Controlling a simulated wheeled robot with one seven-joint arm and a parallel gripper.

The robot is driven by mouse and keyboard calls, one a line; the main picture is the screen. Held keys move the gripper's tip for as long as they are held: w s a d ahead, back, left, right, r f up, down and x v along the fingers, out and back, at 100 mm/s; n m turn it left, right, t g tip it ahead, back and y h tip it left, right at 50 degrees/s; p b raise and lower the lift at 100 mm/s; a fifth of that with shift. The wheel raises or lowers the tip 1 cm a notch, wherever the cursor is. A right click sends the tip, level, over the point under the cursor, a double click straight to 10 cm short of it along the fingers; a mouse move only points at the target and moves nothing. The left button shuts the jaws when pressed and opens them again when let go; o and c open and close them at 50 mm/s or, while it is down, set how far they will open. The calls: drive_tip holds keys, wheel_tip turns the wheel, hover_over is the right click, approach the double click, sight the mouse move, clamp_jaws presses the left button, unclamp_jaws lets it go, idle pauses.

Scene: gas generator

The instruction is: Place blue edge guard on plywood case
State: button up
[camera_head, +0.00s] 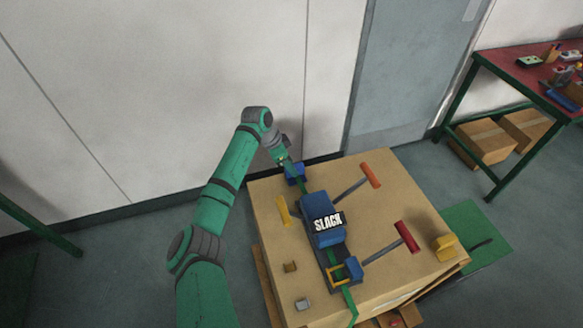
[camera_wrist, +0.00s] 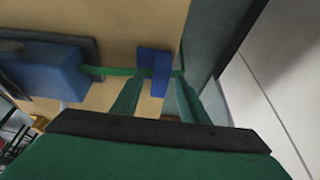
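The plywood case (camera_head: 380,225) stands in the middle of the head view. The blue edge guard (camera_head: 296,173) is at the case's far edge, at the green strap. In the wrist view the blue edge guard (camera_wrist: 153,70) lies across the strap (camera_wrist: 108,71), close to the case's edge. My gripper (camera_head: 286,162) is right above the guard. In the wrist view my gripper (camera_wrist: 160,77) has its fingers apart, one towards each side of the guard. A gap shows on the right side; contact on the left cannot be told.
A blue tensioner marked SLACK (camera_head: 322,220) sits on the case top, with red (camera_head: 407,237) and orange (camera_head: 371,175) handles to its right. Yellow pieces (camera_head: 283,210) (camera_head: 444,246) are on the case. A wall is close behind; a red workbench (camera_head: 505,62) is at right.

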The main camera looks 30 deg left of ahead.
drive_tip(key=v, duration=1)
drive_tip(key=shift+w+d, duration=0.1)
drive_tip(key=shift+w, duration=0.1)
